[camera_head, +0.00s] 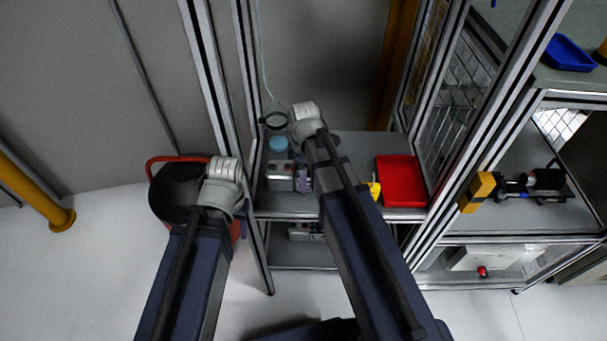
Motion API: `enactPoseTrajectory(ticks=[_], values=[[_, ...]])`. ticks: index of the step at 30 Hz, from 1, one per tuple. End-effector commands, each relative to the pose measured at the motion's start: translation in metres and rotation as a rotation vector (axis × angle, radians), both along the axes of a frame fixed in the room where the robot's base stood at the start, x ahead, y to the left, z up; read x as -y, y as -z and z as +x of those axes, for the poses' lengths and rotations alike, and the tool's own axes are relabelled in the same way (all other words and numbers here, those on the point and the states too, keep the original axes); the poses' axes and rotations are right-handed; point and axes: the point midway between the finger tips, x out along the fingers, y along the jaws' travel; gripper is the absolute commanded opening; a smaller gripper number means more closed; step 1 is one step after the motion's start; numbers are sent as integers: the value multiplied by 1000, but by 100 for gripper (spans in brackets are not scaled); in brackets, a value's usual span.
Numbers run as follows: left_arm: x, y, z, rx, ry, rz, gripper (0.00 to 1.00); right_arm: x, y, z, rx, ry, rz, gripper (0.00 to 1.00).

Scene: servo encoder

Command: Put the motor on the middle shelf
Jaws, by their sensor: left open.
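A dark cylindrical part with silver and blue pieces (530,184) lies on the right rack's middle level (560,216); it may be the motor, but I cannot tell for certain. Grey box-shaped parts (280,175) and a purple-grey part (304,178) stand on the central rack's shelf (290,206). My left gripper (223,168) is in front of the black round seat, left of the central rack, open and apart from these parts. My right gripper (304,112) is over the back of the central shelf; its jaws are unclear. My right arm hides part of that shelf.
A red tray (402,181) and a partly hidden yellow item (375,190) are on the central shelf, with a cyan disc (278,143) behind. Metal posts (213,80) frame the rack. A black round seat (175,192) stands left. A blue tray (570,53) is upper right.

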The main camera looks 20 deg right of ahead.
Motion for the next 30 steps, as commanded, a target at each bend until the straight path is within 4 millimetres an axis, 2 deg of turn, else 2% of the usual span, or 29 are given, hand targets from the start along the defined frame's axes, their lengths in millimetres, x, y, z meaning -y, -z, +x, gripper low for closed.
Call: enactPoseTrajectory(ticks=[2,3,6,14,20,26,30], values=[[0,3,0,0,0,0,50,0,3,0,0,0,0,0],[0,3,0,0,0,0,50,0,3,0,0,0,0,90],[0,2,0,0,0,0,50,0,2,0,0,0,0,100],[0,2,0,0,0,0,50,0,2,0,0,0,0,100],[0,-7,0,0,0,0,50,0,-7,0,0,0,0,100],[0,-28,0,0,0,0,50,0,-28,0,0,0,0,100],[0,-48,0,0,0,0,50,0,-48,0,0,0,0,100]])
